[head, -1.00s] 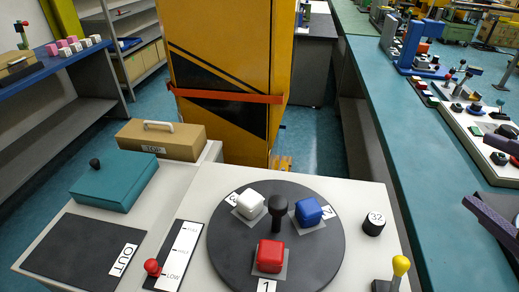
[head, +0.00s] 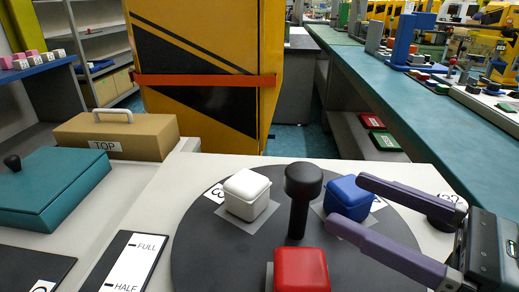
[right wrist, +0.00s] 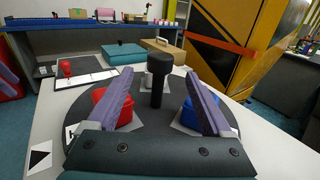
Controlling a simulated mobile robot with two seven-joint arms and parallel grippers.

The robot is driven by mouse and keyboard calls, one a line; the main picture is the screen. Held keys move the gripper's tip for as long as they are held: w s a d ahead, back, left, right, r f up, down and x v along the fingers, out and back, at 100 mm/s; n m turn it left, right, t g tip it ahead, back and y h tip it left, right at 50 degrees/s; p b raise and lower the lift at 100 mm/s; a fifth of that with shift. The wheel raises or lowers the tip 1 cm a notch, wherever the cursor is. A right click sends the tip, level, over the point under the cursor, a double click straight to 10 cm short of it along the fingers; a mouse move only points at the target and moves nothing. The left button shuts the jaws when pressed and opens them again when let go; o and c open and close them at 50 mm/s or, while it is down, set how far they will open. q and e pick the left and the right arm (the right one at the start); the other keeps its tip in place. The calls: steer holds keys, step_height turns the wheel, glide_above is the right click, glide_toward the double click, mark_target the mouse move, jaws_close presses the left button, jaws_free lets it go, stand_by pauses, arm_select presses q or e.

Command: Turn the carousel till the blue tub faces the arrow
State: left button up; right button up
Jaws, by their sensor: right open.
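The dark round carousel (head: 215,250) carries a white tub (head: 247,195), a blue tub (head: 348,196) at the back right and a red tub (head: 301,268) at the front. A black knobbed post (head: 303,188) stands upright among them. My right gripper (head: 346,201) is open and empty; its purple fingers point at the post, and in the head view their tips overlap the blue tub. In the right wrist view the post (right wrist: 157,80) appears between the fingers, beyond them. A card with a black triangle, the arrow (right wrist: 40,158), lies on the table near the red tub's side.
A teal lidded box (head: 50,185) and a tan box (head: 115,137) with a handle stand at the left. A FULL/HALF scale plate (head: 130,265) lies beside the carousel. A black round weight (head: 447,208) is partly behind my right gripper.

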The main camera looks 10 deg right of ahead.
mark_target(305, 178)
steer(key=p+x, duration=0.1)
steer(key=x, duration=0.6)
steer(key=shift+w+a, duration=0.25)
jaws_close()
stand_by(0.3)
stand_by(0.3)
